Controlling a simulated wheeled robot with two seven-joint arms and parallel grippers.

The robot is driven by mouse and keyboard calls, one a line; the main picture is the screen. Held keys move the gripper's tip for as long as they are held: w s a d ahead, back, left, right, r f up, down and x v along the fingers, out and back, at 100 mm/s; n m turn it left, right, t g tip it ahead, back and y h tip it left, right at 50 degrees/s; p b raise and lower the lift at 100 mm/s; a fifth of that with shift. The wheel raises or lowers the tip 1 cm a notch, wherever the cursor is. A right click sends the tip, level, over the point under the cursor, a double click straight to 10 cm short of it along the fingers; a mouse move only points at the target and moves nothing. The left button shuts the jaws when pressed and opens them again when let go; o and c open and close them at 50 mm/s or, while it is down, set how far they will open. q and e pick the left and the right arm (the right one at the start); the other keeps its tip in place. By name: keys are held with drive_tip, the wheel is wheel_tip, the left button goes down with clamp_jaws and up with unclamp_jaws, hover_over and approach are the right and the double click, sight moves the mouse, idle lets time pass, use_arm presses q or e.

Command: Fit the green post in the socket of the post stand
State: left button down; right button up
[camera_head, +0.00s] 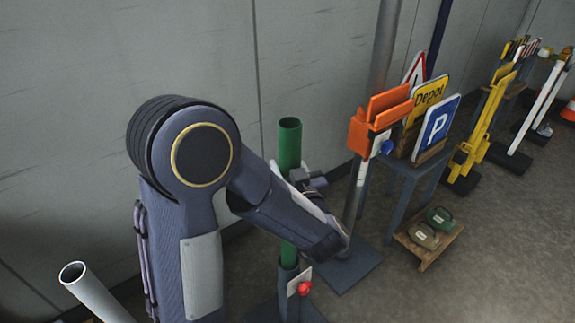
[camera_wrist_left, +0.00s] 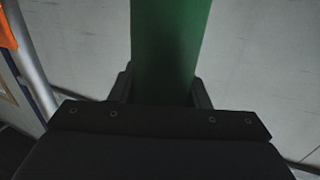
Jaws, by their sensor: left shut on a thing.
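The green post (camera_head: 289,145) stands upright, with its hollow top end showing in the head view. My left gripper (camera_head: 302,178) is shut around its upper part, and my arm hides its middle. In the left wrist view the green post (camera_wrist_left: 170,45) is between the two fingers (camera_wrist_left: 161,90). The grey socket tube of the post stand (camera_head: 289,287), with a red knob on a white plate, is directly below the post. The post's lower end meets the tube's mouth; I cannot tell how deep it sits. My right gripper is not in view.
A grey pole in a base plate (camera_head: 350,270), with an orange holder (camera_head: 378,125), stands close on the right. Behind it is a table with signs (camera_head: 437,127). A low wooden tray (camera_head: 432,250) is on the floor. A white tube (camera_head: 92,290) rises at lower left.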

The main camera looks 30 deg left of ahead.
use_arm(q)
drive_tip(key=shift+f, duration=0.2)
idle(0.5)
drive_tip(key=c, duration=0.7)
unclamp_jaws()
drive_tip(key=v, duration=0.8)
